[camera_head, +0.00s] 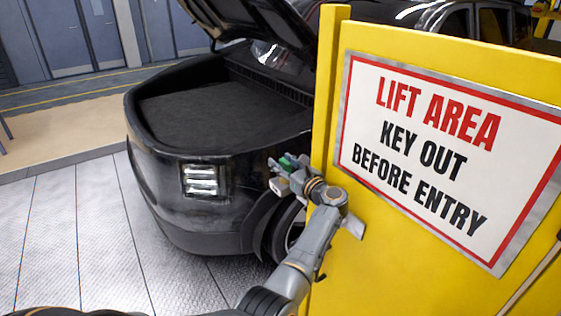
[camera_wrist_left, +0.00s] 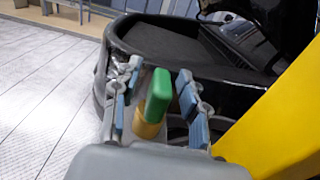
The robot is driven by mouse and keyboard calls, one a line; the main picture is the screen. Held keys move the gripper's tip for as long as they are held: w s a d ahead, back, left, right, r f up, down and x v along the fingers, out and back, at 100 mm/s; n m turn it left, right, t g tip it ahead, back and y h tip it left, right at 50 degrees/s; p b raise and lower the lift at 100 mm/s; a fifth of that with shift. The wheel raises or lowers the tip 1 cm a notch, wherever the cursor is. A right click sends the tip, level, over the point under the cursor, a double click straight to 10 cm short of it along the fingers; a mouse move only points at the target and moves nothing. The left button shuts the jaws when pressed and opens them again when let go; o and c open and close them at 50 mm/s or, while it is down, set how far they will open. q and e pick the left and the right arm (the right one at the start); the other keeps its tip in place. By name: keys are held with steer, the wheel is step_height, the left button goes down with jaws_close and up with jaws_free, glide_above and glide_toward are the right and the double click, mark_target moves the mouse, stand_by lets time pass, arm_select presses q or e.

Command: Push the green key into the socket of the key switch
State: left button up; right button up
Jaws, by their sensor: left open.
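The green key (camera_wrist_left: 158,95) stands between the two fingers of my left gripper (camera_wrist_left: 158,100) in the left wrist view. A gap shows on either side of it, so the gripper is open around the key. A yellow-brown part (camera_wrist_left: 148,124) sits just below the green; I cannot tell if it belongs to the key or the switch. In the head view the left gripper (camera_head: 284,170) is beside the left edge of the yellow panel, with a bit of the green key (camera_head: 286,161) showing. The key switch's socket cannot be made out. My right gripper is out of view.
The yellow panel (camera_head: 326,110) with a white lift-area sign (camera_head: 440,150) stands close on the right of the gripper. A black car (camera_head: 165,170) with its front open is behind it. The metal floor (camera_head: 70,230) at left is clear.

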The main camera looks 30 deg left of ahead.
arm_select(q)
steer(key=shift+f, duration=0.1)
steer(key=shift+s+d+r, duration=0.3)
steer(key=shift+d+r, duration=0.2)
steer(key=shift+d, duration=0.1)
steer(key=c, duration=0.5)
steer(key=shift+d, duration=0.1)
steer(key=c, duration=0.3)
steer(key=shift+f, duration=0.1)
jaws_close()
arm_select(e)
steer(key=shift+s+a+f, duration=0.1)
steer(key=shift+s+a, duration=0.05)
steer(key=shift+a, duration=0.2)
